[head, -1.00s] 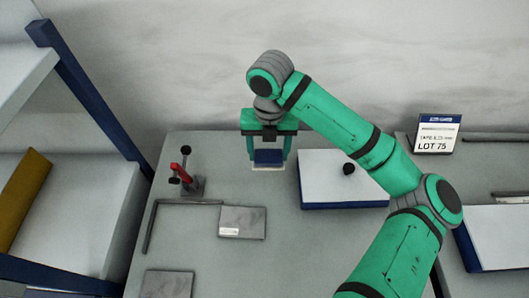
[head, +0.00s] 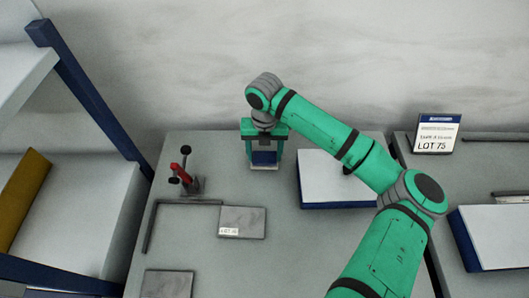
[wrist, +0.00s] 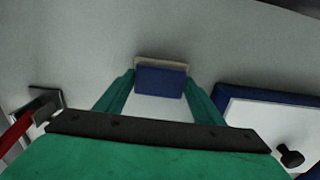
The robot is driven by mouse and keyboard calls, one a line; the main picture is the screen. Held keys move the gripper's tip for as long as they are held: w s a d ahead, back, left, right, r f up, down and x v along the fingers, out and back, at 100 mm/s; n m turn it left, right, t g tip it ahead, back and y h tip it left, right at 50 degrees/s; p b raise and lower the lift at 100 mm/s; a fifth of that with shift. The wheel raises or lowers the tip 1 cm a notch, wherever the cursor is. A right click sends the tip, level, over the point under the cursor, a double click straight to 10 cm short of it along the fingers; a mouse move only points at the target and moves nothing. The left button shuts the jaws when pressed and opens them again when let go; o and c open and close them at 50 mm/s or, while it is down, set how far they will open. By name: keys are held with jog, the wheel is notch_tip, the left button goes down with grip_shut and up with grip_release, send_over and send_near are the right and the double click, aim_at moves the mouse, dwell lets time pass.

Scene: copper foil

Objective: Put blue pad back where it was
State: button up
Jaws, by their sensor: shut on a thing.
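The blue pad (head: 264,158) is between the fingers of my gripper (head: 265,160), near the back of the grey table. A pale layer or strip shows along its front edge in the head view and along its far edge in the wrist view. My gripper is shut on the pad; in the wrist view its green fingers (wrist: 160,88) stand on both sides of the blue pad (wrist: 160,80). I cannot tell whether the pad touches the table.
A white-topped blue block (head: 325,180) with a black knob lies close to the right. A red-handled clamp (head: 186,178) stands left, above an L-shaped rail (head: 150,225). Grey plates (head: 242,222) lie in front. A shelf rack (head: 90,95) borders the left; a LOT 75 sign (head: 436,134) stands right.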

aim_at(265, 155)
jog(key=shift+f, duration=0.2)
jog(key=o, duration=1.1)
notch_tip(265, 155, up, 12)
jog(key=shift+r, duration=0.2)
jog(key=shift+d, duration=0.1)
